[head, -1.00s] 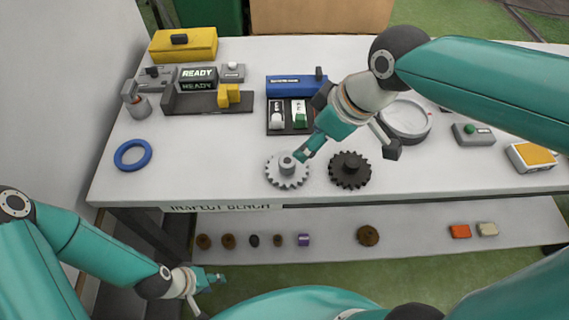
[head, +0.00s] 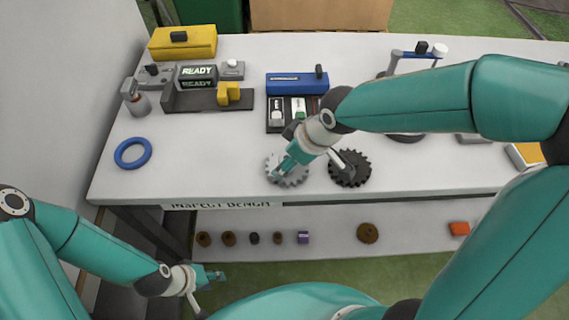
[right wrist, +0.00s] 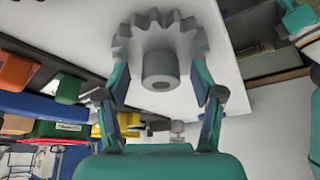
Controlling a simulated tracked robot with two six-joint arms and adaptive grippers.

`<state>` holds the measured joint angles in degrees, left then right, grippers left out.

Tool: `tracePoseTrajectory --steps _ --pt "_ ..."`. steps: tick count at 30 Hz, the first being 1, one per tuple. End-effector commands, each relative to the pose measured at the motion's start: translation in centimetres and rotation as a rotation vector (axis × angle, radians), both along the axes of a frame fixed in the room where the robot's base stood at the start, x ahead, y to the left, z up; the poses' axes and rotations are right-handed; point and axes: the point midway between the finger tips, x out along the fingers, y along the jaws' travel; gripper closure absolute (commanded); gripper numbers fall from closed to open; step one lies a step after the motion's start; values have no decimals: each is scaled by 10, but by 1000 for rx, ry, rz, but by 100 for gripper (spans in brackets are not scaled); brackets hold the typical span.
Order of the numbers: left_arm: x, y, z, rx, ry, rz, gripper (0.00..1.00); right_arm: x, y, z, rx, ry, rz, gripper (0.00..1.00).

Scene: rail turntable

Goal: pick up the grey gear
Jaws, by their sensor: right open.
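The grey gear (head: 296,178) lies flat on the white bench top, partly covered by my right gripper (head: 284,168) in the head view. In the right wrist view, the grey gear (right wrist: 157,40) shows its teeth and raised hub. My left gripper (head: 213,277) hangs low at the left, in front of the bench and away from the gear. Its finger opening is not clear.
A black gear (head: 349,169) lies close to the right of the grey gear. A blue ring (head: 133,153) lies at the left. A tray with a blue block (head: 296,84) stands behind. The lower shelf (head: 335,245) holds small parts. The bench between ring and gear is clear.

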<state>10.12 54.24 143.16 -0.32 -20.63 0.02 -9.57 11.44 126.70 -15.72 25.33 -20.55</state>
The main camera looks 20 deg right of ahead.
Motion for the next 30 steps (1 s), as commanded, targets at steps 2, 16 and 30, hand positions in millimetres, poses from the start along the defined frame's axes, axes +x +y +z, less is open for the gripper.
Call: tracePoseTrajectory --steps 2,16,30 --pt "0 0 0 0 0 0 60 0 0 -1 0 -1 0 33" --pt "0 0 0 0 0 0 60 0 0 -1 0 0 -1 88" --pt "0 0 0 0 0 0 60 0 0 0 -1 1 0 100"
